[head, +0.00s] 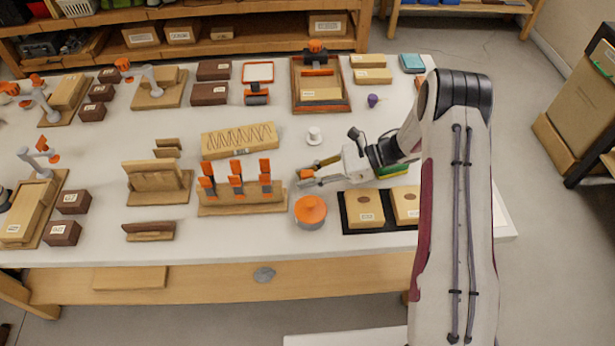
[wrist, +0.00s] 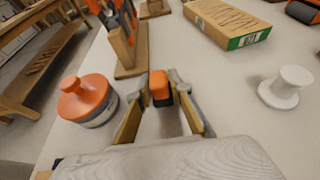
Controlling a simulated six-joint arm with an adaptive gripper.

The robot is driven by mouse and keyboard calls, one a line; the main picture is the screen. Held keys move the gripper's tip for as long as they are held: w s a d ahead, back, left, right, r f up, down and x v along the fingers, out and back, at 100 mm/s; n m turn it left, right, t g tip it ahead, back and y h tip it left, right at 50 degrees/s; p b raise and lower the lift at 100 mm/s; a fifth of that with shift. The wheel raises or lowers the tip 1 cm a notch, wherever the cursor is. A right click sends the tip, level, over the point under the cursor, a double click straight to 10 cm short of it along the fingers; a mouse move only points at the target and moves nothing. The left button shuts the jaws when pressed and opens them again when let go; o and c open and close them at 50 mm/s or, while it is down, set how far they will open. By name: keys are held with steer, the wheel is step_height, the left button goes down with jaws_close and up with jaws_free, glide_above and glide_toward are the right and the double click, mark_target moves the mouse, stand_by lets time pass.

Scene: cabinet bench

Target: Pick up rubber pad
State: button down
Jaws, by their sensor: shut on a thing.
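My gripper (head: 303,178) is above the bench, left of the black tray. In the wrist view its two fingers (wrist: 163,102) are shut on a small orange piece with a dark lower part, which I take to be the rubber pad (wrist: 160,84). Its orange end also shows at the fingertips in the head view (head: 304,173). The fingers hide part of its sides. I cannot tell from these frames whether it touches the bench top.
An orange-lidded round container (head: 310,210) stands just below my gripper in the head view. A tool rack with orange handles (head: 237,184) stands to the left. A white spool (head: 314,135) is behind. The black tray (head: 347,222) holds wooden boxes.

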mark_target(308, 172)
steer(key=shift+r, duration=0.1)
steer(key=shift+r, duration=4.9)
